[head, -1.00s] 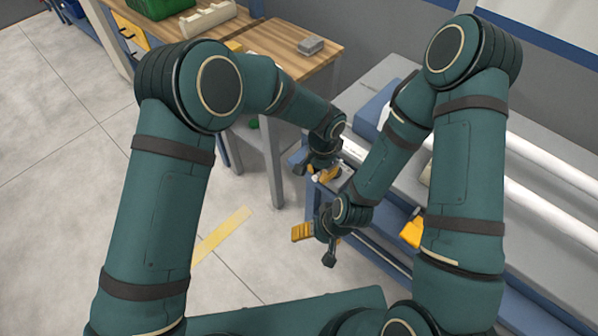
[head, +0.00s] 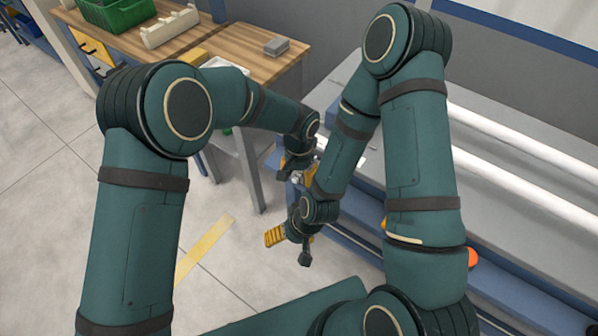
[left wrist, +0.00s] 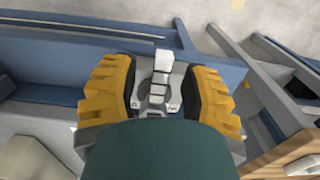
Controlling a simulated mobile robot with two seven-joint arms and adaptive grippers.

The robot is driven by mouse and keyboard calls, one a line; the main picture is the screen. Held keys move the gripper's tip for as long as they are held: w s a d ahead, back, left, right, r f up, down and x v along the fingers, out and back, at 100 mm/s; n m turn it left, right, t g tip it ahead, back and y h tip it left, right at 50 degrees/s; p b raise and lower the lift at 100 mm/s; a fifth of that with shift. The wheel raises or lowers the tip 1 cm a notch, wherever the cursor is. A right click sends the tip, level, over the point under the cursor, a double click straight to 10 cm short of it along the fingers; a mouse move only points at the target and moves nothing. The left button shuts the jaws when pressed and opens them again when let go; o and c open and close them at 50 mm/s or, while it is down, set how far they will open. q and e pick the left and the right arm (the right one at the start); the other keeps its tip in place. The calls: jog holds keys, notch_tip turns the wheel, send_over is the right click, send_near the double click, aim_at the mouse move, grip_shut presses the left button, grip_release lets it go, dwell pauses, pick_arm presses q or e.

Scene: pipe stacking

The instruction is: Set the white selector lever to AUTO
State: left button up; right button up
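The white selector lever (left wrist: 163,64) stands between the two yellow-padded fingers of my left gripper (left wrist: 160,88) in the left wrist view. Gaps show on both sides of it, so the gripper is open around it. The lever sits on a round grey dial on a light plate with small markings, too small to read. In the head view my left gripper (head: 298,172) is at the end of the blue-framed bench, and the lever is hard to make out there. My right gripper (head: 287,246) hangs empty in front of the bench, its fingers spread.
The grey-topped bench (head: 490,190) bears long white pipes (head: 520,142). An orange knob (head: 471,257) shows at its front. A wooden table (head: 235,50) behind holds a green crate (head: 115,12), a cream part (head: 172,26) and a grey block (head: 276,47). The floor at left is clear.

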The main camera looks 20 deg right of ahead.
aim_at(299, 175)
pick_arm(q)
jog(key=shift+r, duration=0.15)
notch_tip(299, 175, up, 12)
dwell(0.6)
dwell(0.3)
